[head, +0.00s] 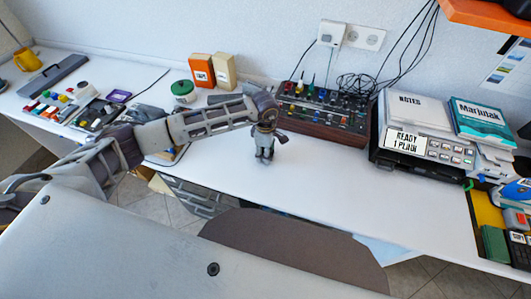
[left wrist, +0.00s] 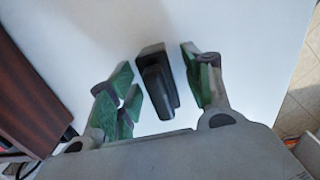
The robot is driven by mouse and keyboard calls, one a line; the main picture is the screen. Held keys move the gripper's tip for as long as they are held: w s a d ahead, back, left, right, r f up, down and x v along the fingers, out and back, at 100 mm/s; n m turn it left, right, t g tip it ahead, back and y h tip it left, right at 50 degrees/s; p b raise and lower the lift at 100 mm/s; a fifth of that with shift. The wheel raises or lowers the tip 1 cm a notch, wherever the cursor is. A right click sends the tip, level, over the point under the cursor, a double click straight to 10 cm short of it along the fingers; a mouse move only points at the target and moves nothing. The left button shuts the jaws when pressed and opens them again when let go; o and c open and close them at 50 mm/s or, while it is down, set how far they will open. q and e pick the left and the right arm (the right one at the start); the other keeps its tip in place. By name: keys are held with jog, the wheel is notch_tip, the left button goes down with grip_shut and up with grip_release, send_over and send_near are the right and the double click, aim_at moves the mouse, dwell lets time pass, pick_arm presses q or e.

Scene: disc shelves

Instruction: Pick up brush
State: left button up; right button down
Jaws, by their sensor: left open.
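A small black, block-like object that looks like the brush (left wrist: 158,88) lies on the white table in the left wrist view. My left gripper (left wrist: 157,72) is open, with its green-padded fingers on either side of it. The gap to each finger is small, and I cannot tell whether either touches it. In the head view my left gripper (head: 265,155) points down at the table, in front of the wood-sided mixer, and the brush is hidden there. My right gripper is not in view.
The wood-sided mixer (head: 318,126) stands just behind the left gripper. A black device (head: 430,150) with books on top is to the right. The table front right of the gripper is clear.

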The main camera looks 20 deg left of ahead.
pick_arm(q)
jog(key=shift+c, duration=0.3)
jog(key=c, duration=1)
jog(key=shift+r, duration=0.1)
jog(key=shift+c, duration=0.2)
jog(key=shift+r, duration=4.9)
